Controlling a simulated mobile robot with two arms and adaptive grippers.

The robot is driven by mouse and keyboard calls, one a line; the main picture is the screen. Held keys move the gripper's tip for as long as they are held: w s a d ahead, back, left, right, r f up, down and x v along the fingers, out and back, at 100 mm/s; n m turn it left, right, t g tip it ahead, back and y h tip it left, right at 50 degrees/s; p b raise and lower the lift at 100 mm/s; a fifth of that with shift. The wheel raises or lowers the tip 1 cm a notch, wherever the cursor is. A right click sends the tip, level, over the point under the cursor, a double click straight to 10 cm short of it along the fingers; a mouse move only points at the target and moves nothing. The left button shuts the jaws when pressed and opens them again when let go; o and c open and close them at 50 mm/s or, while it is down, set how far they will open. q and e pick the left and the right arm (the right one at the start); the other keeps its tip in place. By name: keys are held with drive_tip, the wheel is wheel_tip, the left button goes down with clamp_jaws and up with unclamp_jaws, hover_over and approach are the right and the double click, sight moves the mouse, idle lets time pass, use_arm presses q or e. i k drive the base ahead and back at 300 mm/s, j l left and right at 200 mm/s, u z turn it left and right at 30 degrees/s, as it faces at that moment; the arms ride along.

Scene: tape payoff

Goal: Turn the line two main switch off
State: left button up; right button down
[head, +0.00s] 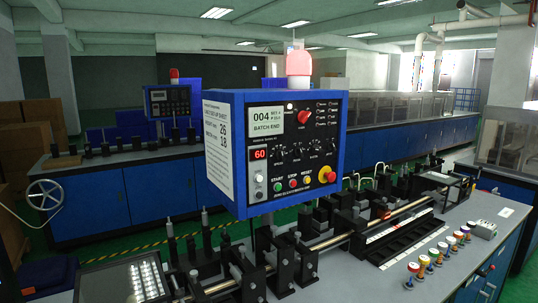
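A blue control box (241,190) stands over the near machine, its dark front panel (299,190) facing me. A red switch handle (304,117) sits at the upper middle of the panel, tilted; I cannot read its position marks. A display (266,120) reads 004 and BATCH END. A red numeric display (259,154) reads 60. Green, red and white buttons (292,183) line the lower panel beside a red knob on a yellow base (327,174). A red beacon (299,64) is on top. Neither of my grippers is in view.
A second blue machine with a smaller panel (168,102) stands behind at left. The near machine bed (350,240) carries rods and black blocks below the box. Several coloured spools (440,247) stand at right. A white handwheel (45,195) is at left.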

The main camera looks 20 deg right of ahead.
sight(303, 115)
drive_tip(key=z, duration=1)
